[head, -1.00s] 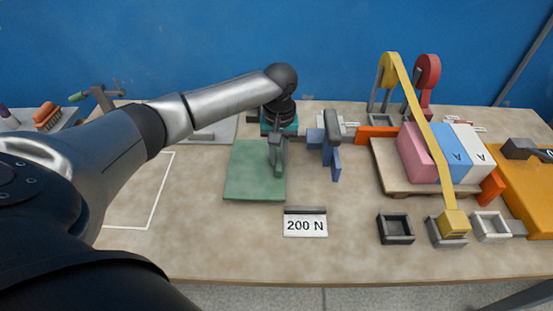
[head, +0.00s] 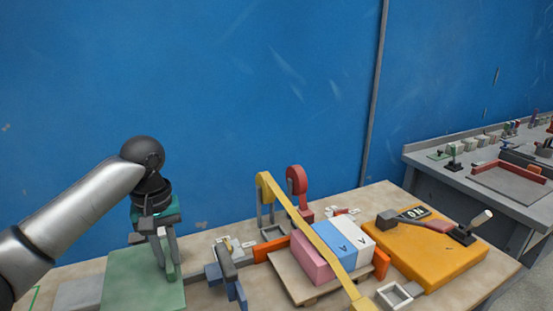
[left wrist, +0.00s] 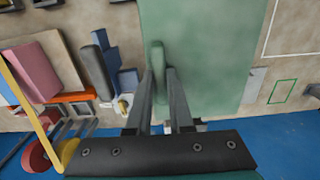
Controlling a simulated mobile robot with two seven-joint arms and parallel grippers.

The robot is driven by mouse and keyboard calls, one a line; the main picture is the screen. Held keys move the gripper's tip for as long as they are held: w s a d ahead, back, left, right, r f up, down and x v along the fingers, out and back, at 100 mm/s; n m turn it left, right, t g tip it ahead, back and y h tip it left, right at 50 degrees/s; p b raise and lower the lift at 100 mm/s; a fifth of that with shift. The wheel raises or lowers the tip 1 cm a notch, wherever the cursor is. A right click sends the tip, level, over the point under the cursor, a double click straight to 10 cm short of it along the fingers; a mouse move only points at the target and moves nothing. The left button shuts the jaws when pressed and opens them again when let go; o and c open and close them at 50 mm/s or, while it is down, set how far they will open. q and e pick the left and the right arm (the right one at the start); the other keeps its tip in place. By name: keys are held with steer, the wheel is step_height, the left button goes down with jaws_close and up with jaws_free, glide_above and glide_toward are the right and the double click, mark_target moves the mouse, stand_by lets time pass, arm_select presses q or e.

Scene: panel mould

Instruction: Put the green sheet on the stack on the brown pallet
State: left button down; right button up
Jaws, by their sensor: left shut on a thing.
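The green sheet (head: 142,285) lies flat at the lower left of the head view, cut off by the bottom edge. It also fills the upper middle of the left wrist view (left wrist: 205,50). My left gripper (head: 168,270) is shut on the sheet's upright green grip near its right edge. The left wrist view shows this grip between my fingers (left wrist: 158,80). I cannot tell whether the sheet is clear of the table. The brown pallet (head: 305,298) stands to the right, carrying a pink block (head: 311,262), a blue block (head: 335,246) and a white block (head: 357,237). My right gripper is not in view.
A yellow strap (head: 312,232) crosses over the blocks. Orange pieces (head: 268,250) stand by the pallet. A blue and grey fixture (head: 226,268) stands between sheet and pallet. A red reel (head: 297,180) is behind. An orange slab (head: 435,255) with a lever lies right.

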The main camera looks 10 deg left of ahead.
arm_select(q)
steer(key=s+d+m+b, duration=0.1)
steer(key=s+d+m, duration=0.5)
steer(key=s+d, duration=0.5)
steer(key=shift+s+d+r, duration=0.15)
steer(key=shift+d+r, duration=0.2)
steer(key=shift+r, duration=0.05)
